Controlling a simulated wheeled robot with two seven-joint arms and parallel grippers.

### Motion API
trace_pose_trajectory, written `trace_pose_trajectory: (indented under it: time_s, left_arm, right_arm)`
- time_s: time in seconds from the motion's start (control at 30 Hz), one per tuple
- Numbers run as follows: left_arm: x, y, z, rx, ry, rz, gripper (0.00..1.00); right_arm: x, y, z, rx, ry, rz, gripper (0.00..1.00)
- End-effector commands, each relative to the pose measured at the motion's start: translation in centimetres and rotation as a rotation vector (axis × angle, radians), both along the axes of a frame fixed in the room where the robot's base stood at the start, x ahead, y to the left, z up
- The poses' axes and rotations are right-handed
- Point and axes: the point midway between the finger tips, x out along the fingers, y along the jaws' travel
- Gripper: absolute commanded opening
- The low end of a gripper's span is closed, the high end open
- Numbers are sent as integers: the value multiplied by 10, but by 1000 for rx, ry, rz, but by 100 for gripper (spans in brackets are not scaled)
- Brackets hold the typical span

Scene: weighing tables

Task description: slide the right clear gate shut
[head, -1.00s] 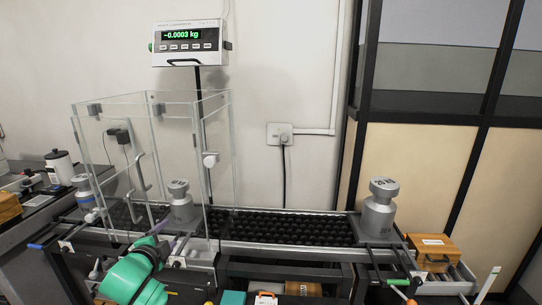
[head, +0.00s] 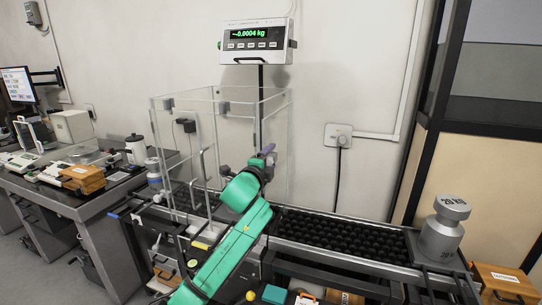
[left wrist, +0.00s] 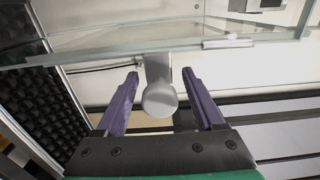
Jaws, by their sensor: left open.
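The clear draft enclosure (head: 190,102) stands at the middle left of the roller line in the head view. Its right clear gate (head: 279,125) is the pane on its right side; how far it is open is hard to tell. My left gripper (head: 266,151) is at this pane, and my green arm covers part of the enclosure's inside. In the left wrist view a grey round knob (left wrist: 160,99) on a short stem is between the open purple fingers of my left gripper (left wrist: 160,75), with gaps on both sides. A glass edge (left wrist: 110,54) runs above it. My right gripper is not visible.
A display (head: 256,40) above the enclosure reads -0.0004 kg. A large 20 kg weight (head: 440,235) stands at the right end of the black roller conveyor (head: 335,236). A wooden box (head: 503,283) is at the far right. A bench with instruments is at left.

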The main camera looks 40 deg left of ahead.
Motion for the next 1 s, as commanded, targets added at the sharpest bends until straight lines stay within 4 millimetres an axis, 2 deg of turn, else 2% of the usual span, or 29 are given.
trace_pose_trajectory:
  time_s: [0.23,0.27,0.3,0.43,1.0]
  left_arm:
    - [3,0,-1,0,0,-2,70]
    - [3,0,-1,0,1,-1,66]
    - [3,0,-1,0,1,-1,51]
    - [3,0,-1,0,1,-1,1]
    - [3,1,-1,0,1,-1,0]
  right_arm:
    - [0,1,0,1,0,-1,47]
    - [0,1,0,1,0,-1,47]
    - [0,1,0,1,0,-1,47]
    - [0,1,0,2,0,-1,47]
    - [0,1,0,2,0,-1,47]
